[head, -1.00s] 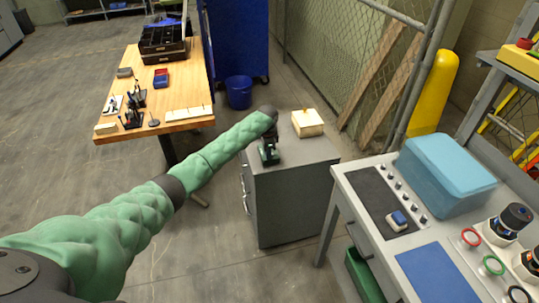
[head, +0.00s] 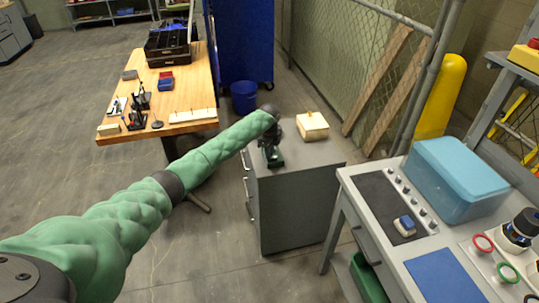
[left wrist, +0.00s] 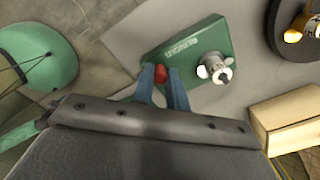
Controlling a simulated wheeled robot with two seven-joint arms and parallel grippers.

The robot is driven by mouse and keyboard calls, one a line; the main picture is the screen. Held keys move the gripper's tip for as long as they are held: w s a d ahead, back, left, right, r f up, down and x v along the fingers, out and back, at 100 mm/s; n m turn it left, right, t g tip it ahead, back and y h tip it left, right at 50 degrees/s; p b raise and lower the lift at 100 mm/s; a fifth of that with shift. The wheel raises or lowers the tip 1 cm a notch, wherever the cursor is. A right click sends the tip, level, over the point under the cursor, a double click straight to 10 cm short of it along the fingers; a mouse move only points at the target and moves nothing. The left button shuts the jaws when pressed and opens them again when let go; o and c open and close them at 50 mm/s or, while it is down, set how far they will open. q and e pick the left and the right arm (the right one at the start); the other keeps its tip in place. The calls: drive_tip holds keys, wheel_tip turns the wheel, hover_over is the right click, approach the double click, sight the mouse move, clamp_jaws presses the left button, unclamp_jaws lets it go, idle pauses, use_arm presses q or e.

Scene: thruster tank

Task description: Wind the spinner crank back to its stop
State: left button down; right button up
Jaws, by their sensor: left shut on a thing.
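The spinner (head: 273,157) has a green base and stands on the grey cabinet (head: 305,175), under my left gripper (head: 271,143). In the left wrist view the spinner's green base (left wrist: 200,42) shows with white lettering and a pale metal hub (left wrist: 215,68) on it. The crank's red knob (left wrist: 160,74) sits between the fingertips of my left gripper (left wrist: 162,82), which is shut on it. Most of the crank arm is hidden. My right gripper is not in view.
A cream box (head: 312,127) stands close behind the spinner on the cabinet. A wooden bench (head: 190,100) with tools is at the left. A grey workbench (head: 345,200) with a blue case (head: 455,178) is at the right. The cabinet's front top is clear.

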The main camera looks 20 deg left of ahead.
use_arm(q)
drive_tip(key=shift+r, duration=0.1)
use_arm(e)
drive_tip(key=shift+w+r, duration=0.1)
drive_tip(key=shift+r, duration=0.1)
use_arm(q)
drive_tip(key=shift+w, duration=0.1)
drive_tip(key=c, duration=1.4)
unclamp_jaws()
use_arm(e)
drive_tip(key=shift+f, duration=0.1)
